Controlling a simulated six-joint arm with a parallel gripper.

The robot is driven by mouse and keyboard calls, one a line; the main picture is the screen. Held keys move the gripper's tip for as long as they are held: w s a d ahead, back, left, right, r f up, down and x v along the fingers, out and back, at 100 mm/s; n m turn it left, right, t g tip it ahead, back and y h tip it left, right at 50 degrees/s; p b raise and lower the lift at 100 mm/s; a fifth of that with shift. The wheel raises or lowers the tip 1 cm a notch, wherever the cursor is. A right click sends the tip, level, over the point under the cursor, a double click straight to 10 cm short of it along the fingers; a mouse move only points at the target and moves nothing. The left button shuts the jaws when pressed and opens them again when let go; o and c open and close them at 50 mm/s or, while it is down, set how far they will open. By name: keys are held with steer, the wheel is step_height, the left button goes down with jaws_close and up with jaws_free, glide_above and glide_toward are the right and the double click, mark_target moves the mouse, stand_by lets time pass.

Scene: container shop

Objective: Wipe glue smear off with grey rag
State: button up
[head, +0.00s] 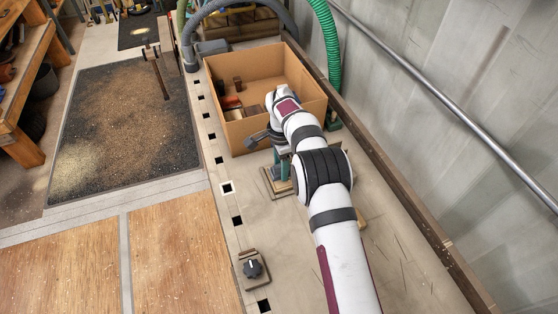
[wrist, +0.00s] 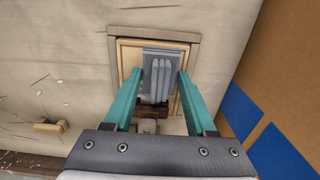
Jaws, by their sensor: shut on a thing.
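My gripper (wrist: 161,77) has teal fingers and is shut on the grey rag (wrist: 160,70), a folded grey pad between the fingertips in the wrist view. Behind the rag is a pale wooden panel (wrist: 126,58) in a grey-brown frame (wrist: 150,33). I cannot tell whether the rag touches the panel. No glue smear can be made out; the rag and fingers cover much of the panel. In the head view my gripper (head: 283,178) points down at the panel, whose edge (head: 268,182) shows beside it, and the rag is hidden.
An open cardboard box (head: 235,132) with several small blocks stands just behind my gripper. A dark knob on a small base (head: 252,268) sits nearer, at the left edge of the bench. A small wooden piece (wrist: 48,127) lies left of the panel. A wall with a rail (head: 440,95) bounds the right.

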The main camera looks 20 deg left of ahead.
mark_target(287, 186)
steer(key=s+d, duration=0.3)
steer(key=shift+s+d, duration=0.2)
step_height(287, 186, up, 8)
stand_by(0.6)
stand_by(0.4)
steer(key=shift+f+n, duration=0.65)
steer(key=shift+n, duration=2.35)
steer(key=shift+f+n, duration=0.7)
steer(key=shift+n, duration=2.3)
steer(key=shift+f+n, duration=0.65)
steer(key=shift+n, duration=2.35)
